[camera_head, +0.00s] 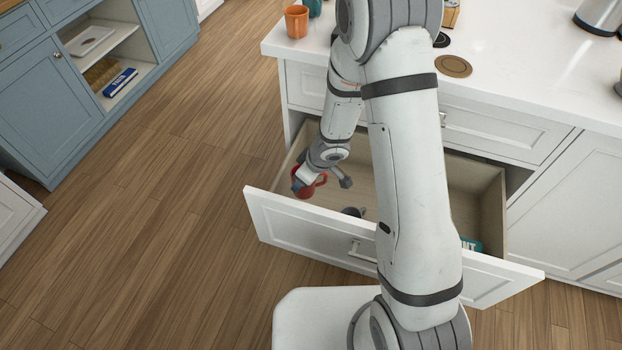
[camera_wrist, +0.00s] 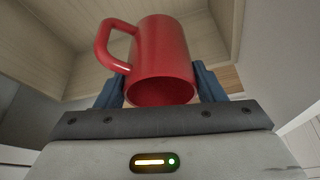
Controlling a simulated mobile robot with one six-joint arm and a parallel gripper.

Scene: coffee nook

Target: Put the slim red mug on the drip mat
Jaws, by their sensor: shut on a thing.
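The slim red mug (camera_head: 309,190) is in my gripper (camera_head: 321,181), inside or just over the left end of the open drawer. The wrist view shows the red mug (camera_wrist: 163,55) between the two blue-grey fingers of my gripper (camera_wrist: 160,84), with its handle to the left. My gripper is shut on the mug. On the white counter lie a round brown mat (camera_head: 453,66) and, partly hidden behind my arm, a small dark round thing (camera_head: 441,40). I cannot tell which of these is the drip mat.
The open drawer (camera_head: 490,205) also holds a dark grey mug (camera_head: 353,212) and a teal thing (camera_head: 470,244), partly hidden. An orange cup (camera_head: 296,21) and a teal cup (camera_head: 313,7) stand at the counter's left corner. A metal kettle (camera_head: 598,14) stands at the right.

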